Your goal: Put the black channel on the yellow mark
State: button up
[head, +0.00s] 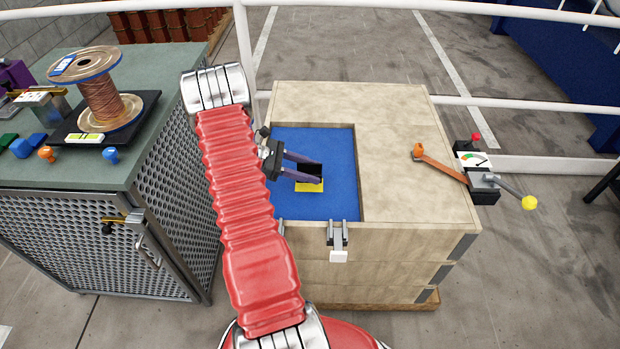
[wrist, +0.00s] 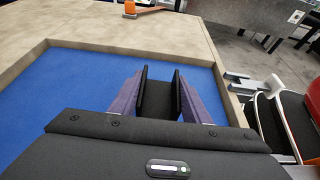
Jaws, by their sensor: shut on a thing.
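The black channel (head: 309,170) is between the fingers of my gripper (head: 306,172), which is shut on it. In the wrist view the channel (wrist: 158,98) shows as a U shape, with its two side walls against the purple fingers. The yellow mark (head: 309,187) lies on the blue floor of the recess in the wooden crate. In the head view the channel overlaps the far part of the mark, and a yellow strip shows on the near side. I cannot tell whether the channel touches the floor. The mark is hidden in the wrist view.
The blue recess (head: 290,208) has a raised wooden rim (head: 400,130) around it. A metal latch (head: 338,238) sits on its front edge. An orange lever (head: 440,165) and a gauge (head: 473,160) are at the right. A bench (head: 150,165) with a copper-wire spool (head: 103,97) stands left.

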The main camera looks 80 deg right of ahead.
aim_at(310, 185)
jog(key=shift+f, duration=1.9)
jog(key=o, duration=1)
jog(key=shift+f, duration=0.1)
jog(key=shift+o, duration=0.2)
jog(key=shift+w, duration=0.1)
jog(key=v, duration=1.1)
jog(key=shift+w, duration=0.3)
jog(key=shift+w+a+r, duration=0.1)
jog(key=shift+w+r, duration=0.05)
jog(key=shift+r, duration=0.15)
